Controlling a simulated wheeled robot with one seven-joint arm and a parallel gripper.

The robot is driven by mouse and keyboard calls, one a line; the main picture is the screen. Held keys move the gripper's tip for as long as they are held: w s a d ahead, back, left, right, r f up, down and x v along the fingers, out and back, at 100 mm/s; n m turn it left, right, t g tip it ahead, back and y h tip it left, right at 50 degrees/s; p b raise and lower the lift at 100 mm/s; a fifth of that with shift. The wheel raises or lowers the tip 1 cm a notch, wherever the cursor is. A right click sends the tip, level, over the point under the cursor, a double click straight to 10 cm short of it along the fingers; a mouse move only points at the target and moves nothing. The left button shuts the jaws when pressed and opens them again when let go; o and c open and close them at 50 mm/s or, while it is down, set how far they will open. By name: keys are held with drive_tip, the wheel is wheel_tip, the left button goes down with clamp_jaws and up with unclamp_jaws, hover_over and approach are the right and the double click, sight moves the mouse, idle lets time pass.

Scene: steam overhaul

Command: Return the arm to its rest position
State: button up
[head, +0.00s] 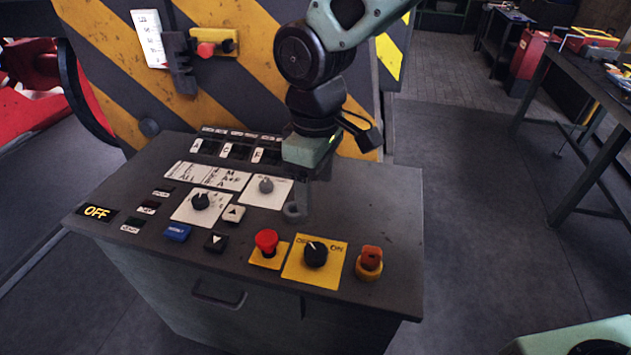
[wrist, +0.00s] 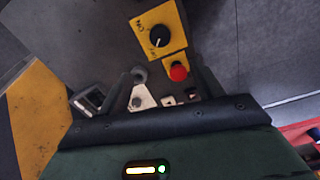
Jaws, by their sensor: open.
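My arm reaches down from the top of the head view, with my gripper (head: 300,205) over the grey control console (head: 392,215). The gripper points down near the grey knob (head: 266,185) on its white plate. In the wrist view the gripper (wrist: 170,85) is open, with its two fingers apart and nothing held between them. Whether a fingertip touches the panel I cannot tell.
The console carries a red mushroom button (head: 266,240), a black rotary switch (head: 316,253) on a yellow plate, an orange knob (head: 370,262) and an OFF sign (head: 97,212). A striped panel (head: 240,85) stands behind. Floor is clear right of the console; a workbench (head: 585,85) stands beyond.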

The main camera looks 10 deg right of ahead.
drive_tip(key=shift+r, duration=0.1)
idle(0.4)
drive_tip(key=s+d+r+m, duration=0.1)
drive_tip(key=s+d+m, duration=0.1)
drive_tip(key=s+d, duration=0.3)
drive_tip(key=s+d+m, duration=0.2)
drive_tip(key=s+d, duration=0.3)
drive_tip(key=s, duration=0.7)
drive_tip(key=shift+s+r+y, duration=0.3)
drive_tip(key=shift+s+r, duration=0.05)
drive_tip(key=shift+r, duration=0.05)
